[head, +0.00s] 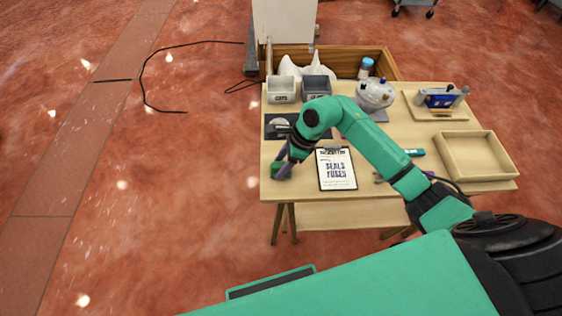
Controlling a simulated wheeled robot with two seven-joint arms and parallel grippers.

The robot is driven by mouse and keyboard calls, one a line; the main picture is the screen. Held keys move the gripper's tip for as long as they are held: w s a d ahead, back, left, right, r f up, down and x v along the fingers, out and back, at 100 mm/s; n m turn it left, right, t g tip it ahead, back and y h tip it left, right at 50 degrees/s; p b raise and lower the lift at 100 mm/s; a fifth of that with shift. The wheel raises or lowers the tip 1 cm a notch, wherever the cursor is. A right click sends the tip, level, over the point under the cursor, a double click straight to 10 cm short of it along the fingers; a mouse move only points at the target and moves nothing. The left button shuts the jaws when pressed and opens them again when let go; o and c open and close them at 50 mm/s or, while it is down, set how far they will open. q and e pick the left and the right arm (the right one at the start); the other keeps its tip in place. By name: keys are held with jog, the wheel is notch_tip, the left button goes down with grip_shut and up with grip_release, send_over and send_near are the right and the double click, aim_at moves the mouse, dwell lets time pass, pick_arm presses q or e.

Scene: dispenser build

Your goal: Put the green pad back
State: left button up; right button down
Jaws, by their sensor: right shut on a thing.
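The green pad (277,172) is at the left front part of the wooden table, near its left edge. My right gripper (284,163), with purple fingers, reaches down to it from above and is shut on it. The fingers and wrist hide part of the pad, and I cannot tell whether it touches the tabletop. My left gripper is not in view.
A clipboard (337,169) lies right of my right gripper. A dark mat (273,127) and two labelled bins, one light (281,91) and one dark (316,88), are behind. A white pot-like device (375,92) and a wooden tray (475,135) stand to the right.

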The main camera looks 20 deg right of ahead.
jog(key=shift+f, duration=0.15)
jog(key=shift+c, duration=1.3)
grip_release()
jog(key=shift+d+r, duration=0.1)
jog(key=shift+r, duration=0.3)
jog(key=b+v, duration=0.1)
jog(key=v, duration=1)
jog(key=shift+r, duration=0.3)
jog(key=shift+s+d, duration=0.1)
